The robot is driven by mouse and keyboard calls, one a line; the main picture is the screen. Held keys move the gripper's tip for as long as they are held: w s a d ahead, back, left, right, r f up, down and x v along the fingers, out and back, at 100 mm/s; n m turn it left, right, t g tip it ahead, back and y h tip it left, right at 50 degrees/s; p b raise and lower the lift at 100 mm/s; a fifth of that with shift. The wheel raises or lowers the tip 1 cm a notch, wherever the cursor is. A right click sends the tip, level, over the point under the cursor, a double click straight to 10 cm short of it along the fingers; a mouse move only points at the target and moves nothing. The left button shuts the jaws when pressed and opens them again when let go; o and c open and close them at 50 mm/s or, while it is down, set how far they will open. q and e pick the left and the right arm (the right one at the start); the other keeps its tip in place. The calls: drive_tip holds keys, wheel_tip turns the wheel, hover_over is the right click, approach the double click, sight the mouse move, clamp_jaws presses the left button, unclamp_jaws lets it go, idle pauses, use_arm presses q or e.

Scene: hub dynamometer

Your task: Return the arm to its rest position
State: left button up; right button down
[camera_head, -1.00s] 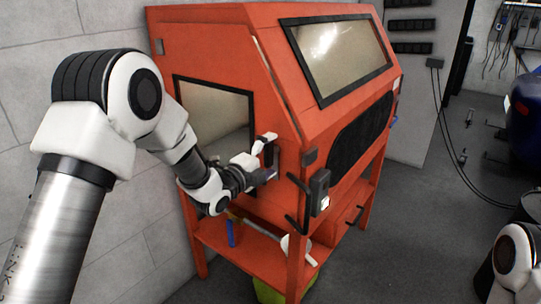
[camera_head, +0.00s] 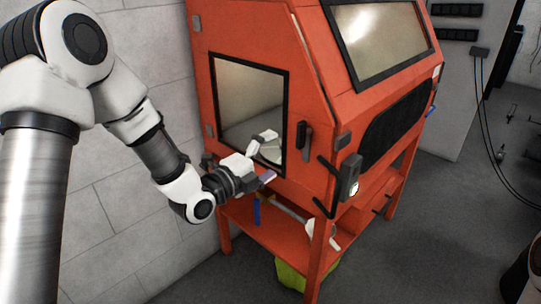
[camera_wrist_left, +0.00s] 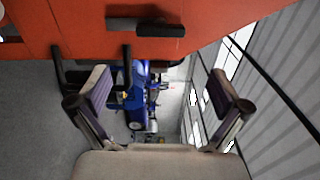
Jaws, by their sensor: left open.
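My left arm comes in from the left of the head view. Its gripper (camera_head: 266,157) is open and empty, in front of the lower part of the side window (camera_head: 248,100) of the orange cabinet (camera_head: 310,100). The black door handle (camera_head: 304,140) is just right of the fingers, apart from them in the picture. The side door looks closed. In the left wrist view the two fingers (camera_wrist_left: 163,88) are spread wide with nothing between them. The cabinet also shows along the top of that view (camera_wrist_left: 230,15). My right gripper is not in view.
A grey block wall (camera_head: 110,200) stands close behind the left arm. The cabinet's lower shelf (camera_head: 280,230) holds small items, with a yellow-green bin (camera_head: 290,277) beneath. A grey box (camera_head: 350,178) sticks out from the cabinet's corner.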

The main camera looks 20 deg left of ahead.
use_arm(q)
drive_tip(key=s+d+f+n+g+y+p, duration=0.1)
drive_tip(key=s+f+n+g, duration=0.3)
drive_tip(key=f, duration=0.6)
drive_tip(key=s+d+f+m+g+y, duration=0.1)
drive_tip(key=s+f+g, duration=0.1)
drive_tip(key=s+f, duration=0.7)
drive_tip(key=s+d+f+n+g+y+p, duration=0.1)
drive_tip(key=s+f+n+g, duration=0.2)
drive_tip(key=f, duration=0.9)
drive_tip(key=s+a+f+n+g+y, duration=0.1)
drive_tip(key=s+a+f+n+g, duration=0.1)
drive_tip(key=s+n, duration=0.6)
drive_tip(key=s+a+f+n+g+y, duration=0.2)
drive_tip(key=s+f+n+g, duration=0.2)
drive_tip(key=s+n+g, duration=0.2)
drive_tip(key=s+n, duration=0.2)
drive_tip(key=s, duration=0.2)
drive_tip(key=shift+f+n, duration=0.35)
drive_tip(key=shift+n, duration=0.05)
